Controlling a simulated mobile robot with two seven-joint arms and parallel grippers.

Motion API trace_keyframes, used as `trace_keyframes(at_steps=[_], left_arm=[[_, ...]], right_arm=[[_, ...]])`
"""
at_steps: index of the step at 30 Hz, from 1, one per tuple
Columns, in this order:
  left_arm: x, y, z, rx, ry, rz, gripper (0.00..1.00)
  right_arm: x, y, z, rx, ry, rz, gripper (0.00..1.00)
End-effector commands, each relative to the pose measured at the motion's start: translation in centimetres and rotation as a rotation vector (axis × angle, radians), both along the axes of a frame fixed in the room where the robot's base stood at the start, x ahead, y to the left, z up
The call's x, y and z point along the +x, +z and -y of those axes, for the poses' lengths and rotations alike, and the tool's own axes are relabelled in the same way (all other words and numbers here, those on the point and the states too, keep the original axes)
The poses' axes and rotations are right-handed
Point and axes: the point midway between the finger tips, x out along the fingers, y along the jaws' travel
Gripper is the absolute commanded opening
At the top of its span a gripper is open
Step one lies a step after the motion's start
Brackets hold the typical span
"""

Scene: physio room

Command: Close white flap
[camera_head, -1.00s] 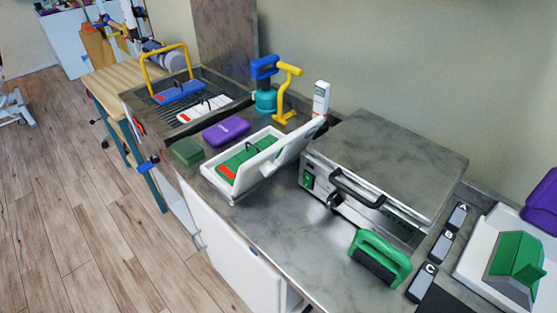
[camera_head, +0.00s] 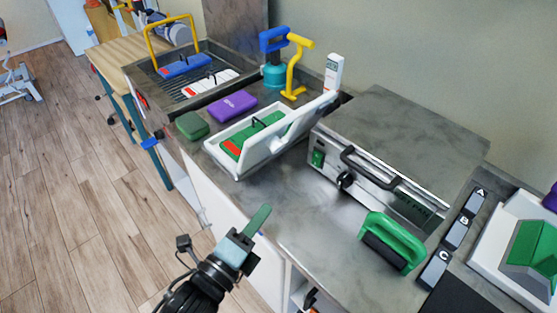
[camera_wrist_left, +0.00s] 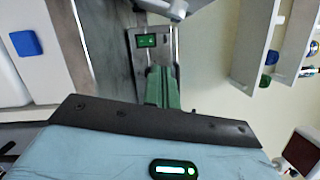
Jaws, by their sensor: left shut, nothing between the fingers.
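A white box (camera_head: 212,148) with a green and red insert (camera_head: 254,136) stands on the grey counter, near its front edge. Its white flap (camera_head: 308,118) is raised and tilted at the box's right side, so the insert is exposed. My left gripper (camera_head: 262,213) is in front of the counter edge, below and apart from the box. Its green fingers are shut and empty; they also show in the left wrist view (camera_wrist_left: 163,85). I cannot make out the flap for certain in the left wrist view. My right gripper is not in view.
A grey press (camera_head: 400,130) with a black handle stands right of the box. A purple case (camera_head: 232,104) and a green block (camera_head: 192,126) lie left of it. Blue and yellow handles (camera_head: 295,65) stand behind. A green-handled tool (camera_head: 393,240) lies at front right. The counter between is clear.

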Motion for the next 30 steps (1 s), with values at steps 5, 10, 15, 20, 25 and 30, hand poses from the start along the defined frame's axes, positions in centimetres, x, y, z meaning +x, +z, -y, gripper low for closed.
trace_keyframes(at_steps=[5, 10, 15, 20, 25, 30], left_arm=[[0.2, 1.1, 0.5, 0.058, -0.011, 0.072, 0.00], [0.4, 1.2, 0.6, 0.058, -0.010, 0.072, 0.00], [1.9, 1.5, 1.5, 0.056, -0.009, 0.073, 0.00], [4.4, 1.8, 3.0, 0.056, -0.009, 0.072, 0.00], [7.0, 2.1, 4.7, 0.055, -0.010, 0.071, 0.00], [9.4, 2.5, 5.3, 0.060, -0.008, 0.073, 0.00]], right_arm=[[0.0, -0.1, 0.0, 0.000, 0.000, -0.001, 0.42], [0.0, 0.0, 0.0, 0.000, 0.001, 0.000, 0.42], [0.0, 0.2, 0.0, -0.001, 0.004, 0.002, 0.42], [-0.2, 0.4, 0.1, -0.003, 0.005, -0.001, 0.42], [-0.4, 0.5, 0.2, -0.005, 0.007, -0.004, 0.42], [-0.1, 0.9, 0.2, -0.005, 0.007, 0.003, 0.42]])
